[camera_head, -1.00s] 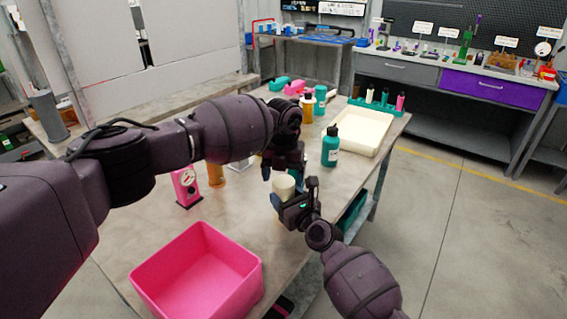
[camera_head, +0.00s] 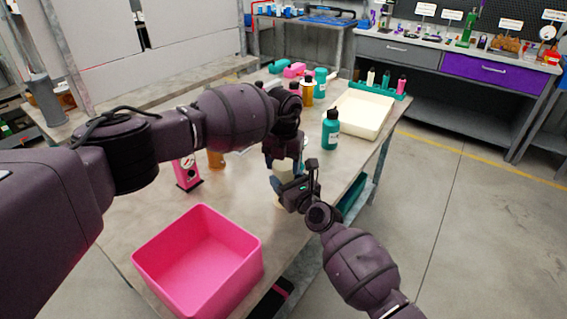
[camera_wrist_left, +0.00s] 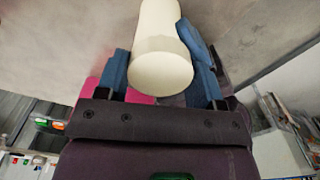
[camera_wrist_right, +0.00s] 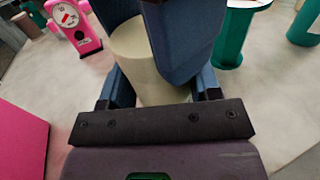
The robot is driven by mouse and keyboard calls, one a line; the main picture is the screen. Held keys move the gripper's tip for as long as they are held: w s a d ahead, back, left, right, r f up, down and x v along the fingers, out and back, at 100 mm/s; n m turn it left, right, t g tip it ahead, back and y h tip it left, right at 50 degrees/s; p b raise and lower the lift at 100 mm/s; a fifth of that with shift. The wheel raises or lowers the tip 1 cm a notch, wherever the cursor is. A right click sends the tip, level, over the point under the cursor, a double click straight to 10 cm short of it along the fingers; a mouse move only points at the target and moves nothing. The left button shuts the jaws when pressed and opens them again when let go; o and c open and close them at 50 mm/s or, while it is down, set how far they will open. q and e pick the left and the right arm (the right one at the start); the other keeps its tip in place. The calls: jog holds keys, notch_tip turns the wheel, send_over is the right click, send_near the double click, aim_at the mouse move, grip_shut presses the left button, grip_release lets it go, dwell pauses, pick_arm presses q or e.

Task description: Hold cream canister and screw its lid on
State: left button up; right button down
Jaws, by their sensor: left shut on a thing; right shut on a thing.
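The cream canister (camera_head: 284,168) is upright near the table's right edge in the head view, partly hidden by both grippers. My left gripper (camera_head: 282,160) comes down from above and is shut on its upper end. In the left wrist view the smooth cream cylinder (camera_wrist_left: 160,55) lies between the blue fingers. My right gripper (camera_head: 284,187) reaches in from the right, lower down, and is shut on the canister. In the right wrist view the canister (camera_wrist_right: 140,65) is between the fingers, with a left finger in front. I cannot make out a seam between lid and body.
An open pink bin (camera_head: 175,275) stands at the front of the table. A pink device (camera_head: 187,173) stands behind it. A teal bottle (camera_head: 331,134) and a cream tray (camera_head: 378,125) are beyond the grippers. Several bottles crowd the back.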

pick_arm(q)
jog(key=m, duration=0.8)
jog(key=o, duration=1.1)
pick_arm(e)
jog(key=shift+f, duration=0.1)
pick_arm(q)
jog(key=shift+d, duration=0.1)
notch_tip(320, 180, up, 12)
pick_arm(e)
jog(key=shift+c, duration=1.2)
grip_release()
